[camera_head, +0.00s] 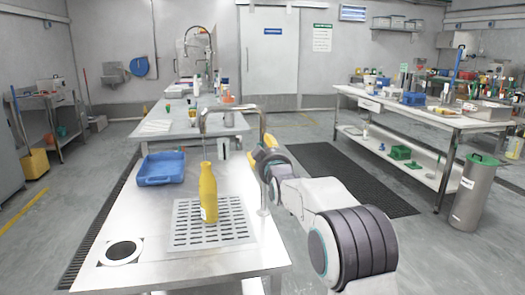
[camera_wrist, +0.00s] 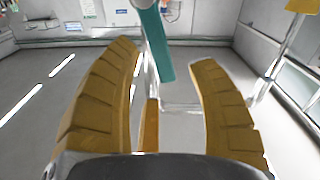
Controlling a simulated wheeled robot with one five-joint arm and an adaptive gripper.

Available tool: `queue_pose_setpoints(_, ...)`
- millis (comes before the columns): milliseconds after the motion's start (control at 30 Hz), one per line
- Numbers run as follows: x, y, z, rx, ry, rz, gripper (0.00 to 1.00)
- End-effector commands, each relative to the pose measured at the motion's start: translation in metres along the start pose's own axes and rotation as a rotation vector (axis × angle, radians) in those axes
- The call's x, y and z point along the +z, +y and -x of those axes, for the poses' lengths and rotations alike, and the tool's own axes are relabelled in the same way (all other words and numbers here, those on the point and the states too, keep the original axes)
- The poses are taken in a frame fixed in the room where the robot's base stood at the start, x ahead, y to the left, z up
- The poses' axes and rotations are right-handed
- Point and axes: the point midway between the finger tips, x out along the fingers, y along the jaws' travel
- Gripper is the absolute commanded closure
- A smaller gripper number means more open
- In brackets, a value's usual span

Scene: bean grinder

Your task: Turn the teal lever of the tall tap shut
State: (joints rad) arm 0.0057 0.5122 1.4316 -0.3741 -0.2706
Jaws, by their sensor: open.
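The tall tap (camera_head: 232,108) rises at the right edge of the near steel counter, its spout reaching left over a yellow bottle (camera_head: 208,194). A thin pale line, seemingly water, runs from the spout down to the bottle. The bottle stands upright on a slotted drain plate (camera_head: 240,222). The teal lever (camera_wrist: 154,45) shows in the wrist view between my two yellow fingers, with clear gaps on both sides. My gripper (camera_wrist: 167,55) is open around it, not visibly touching. In the head view my gripper (camera_head: 264,148) is beside the tap's column and hides the lever.
A blue tray (camera_head: 168,169) sits on the counter left of the bottle, and a round black-centred plate (camera_head: 121,251) lies at its front left. A second counter (camera_head: 180,134) stands behind. The floor right of my arm is open, with a dark grate (camera_head: 340,175).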

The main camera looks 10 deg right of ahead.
Motion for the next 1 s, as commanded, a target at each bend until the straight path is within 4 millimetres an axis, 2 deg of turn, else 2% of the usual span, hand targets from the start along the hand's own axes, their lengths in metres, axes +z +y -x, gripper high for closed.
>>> queue_pose_setpoints(300,0.0,0.0,-0.022,0.0,0.0,0.0,0.47)
queue_pose_setpoints(800,0.0,0.0,-0.028,-0.001,-0.001,0.0,0.47)
queue_pose_setpoints(833,0.0,0.0,-0.028,-0.001,-0.001,0.0,0.44)
queue_pose_setpoints(1000,0.0,0.0,-0.028,-0.001,-0.001,0.0,0.6)
